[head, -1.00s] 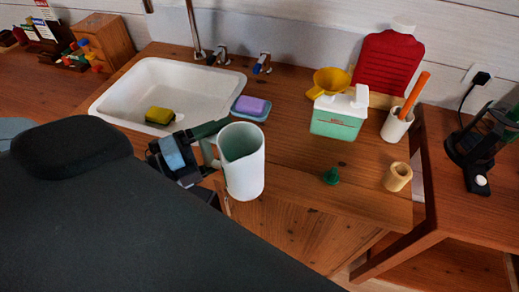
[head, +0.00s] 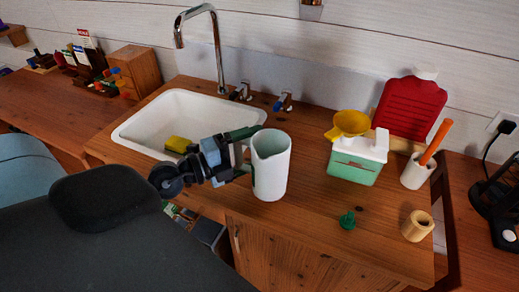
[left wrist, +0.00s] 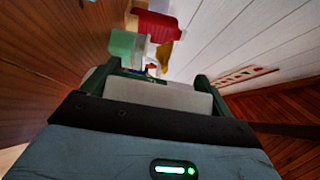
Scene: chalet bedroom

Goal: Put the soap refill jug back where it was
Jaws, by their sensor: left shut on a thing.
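The white jug (head: 271,175), open at the top with a pale green inside, is upright in the head view, in front of the sink's right end. My left gripper (head: 240,155) is shut on its handle side. In the head view the jug overlaps the counter; I cannot tell whether its base touches the wood. In the left wrist view my left gripper's fingers (left wrist: 153,88) stand on either side of a pale grey-white surface, likely the jug. The right gripper is in neither view.
The wooden counter (head: 310,222) has bare room right of the jug. The white sink (head: 150,125) holds a yellow sponge (head: 178,144).

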